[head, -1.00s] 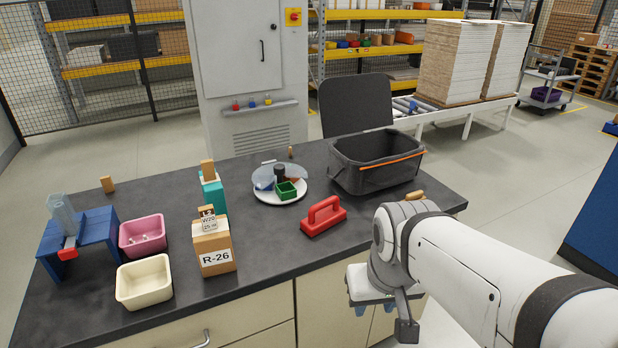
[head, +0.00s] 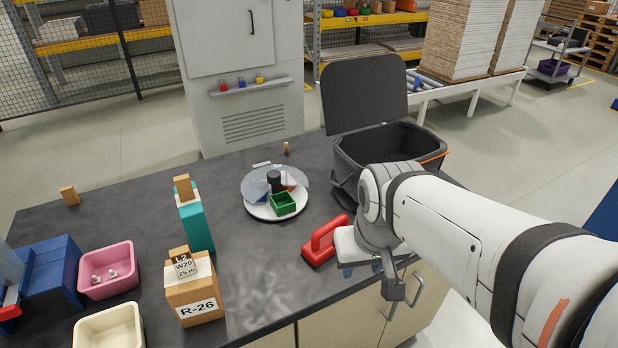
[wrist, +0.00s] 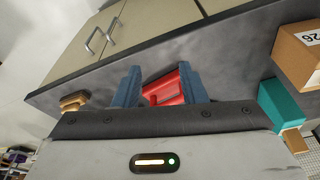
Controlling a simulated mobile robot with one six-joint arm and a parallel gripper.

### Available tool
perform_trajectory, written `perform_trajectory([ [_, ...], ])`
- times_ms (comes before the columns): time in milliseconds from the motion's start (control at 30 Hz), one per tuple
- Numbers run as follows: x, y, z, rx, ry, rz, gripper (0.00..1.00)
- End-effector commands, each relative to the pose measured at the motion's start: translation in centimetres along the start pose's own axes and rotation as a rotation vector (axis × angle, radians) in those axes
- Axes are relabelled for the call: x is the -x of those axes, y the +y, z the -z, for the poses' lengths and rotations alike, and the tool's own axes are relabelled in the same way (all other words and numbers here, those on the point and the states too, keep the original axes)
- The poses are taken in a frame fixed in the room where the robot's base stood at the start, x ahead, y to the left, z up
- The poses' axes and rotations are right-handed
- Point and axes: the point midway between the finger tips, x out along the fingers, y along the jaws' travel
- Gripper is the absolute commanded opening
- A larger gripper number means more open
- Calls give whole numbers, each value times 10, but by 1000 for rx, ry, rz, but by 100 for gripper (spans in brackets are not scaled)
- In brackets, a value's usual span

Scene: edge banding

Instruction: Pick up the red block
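The red block (head: 322,243), with a raised bar handle, lies on the dark worktop near its front edge in the head view. My gripper (head: 362,269) is just right of it, beyond the worktop's front edge in the picture. In the wrist view the two blue fingers of my gripper (wrist: 160,84) stand apart, and the red block (wrist: 169,89) shows between them. They look open; the block appears to lie beyond them, and I cannot see any contact.
A dark bin (head: 385,148) stands behind my arm. A round white plate (head: 262,211) with a green box (head: 283,203) is left of the block. The carton R-26 (head: 195,298) and a teal holder (head: 195,222) stand further left. Bare worktop lies between carton and block.

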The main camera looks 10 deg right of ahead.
Motion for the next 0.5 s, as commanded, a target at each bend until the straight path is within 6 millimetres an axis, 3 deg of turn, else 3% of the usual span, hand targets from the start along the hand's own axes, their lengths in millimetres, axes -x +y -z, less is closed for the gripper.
perform_trajectory([
  [133,-1,0,7,56,-8,0,50],
  [233,-4,-6,22,203,-25,5,58],
  [500,-32,-7,94,896,-94,48,80],
])
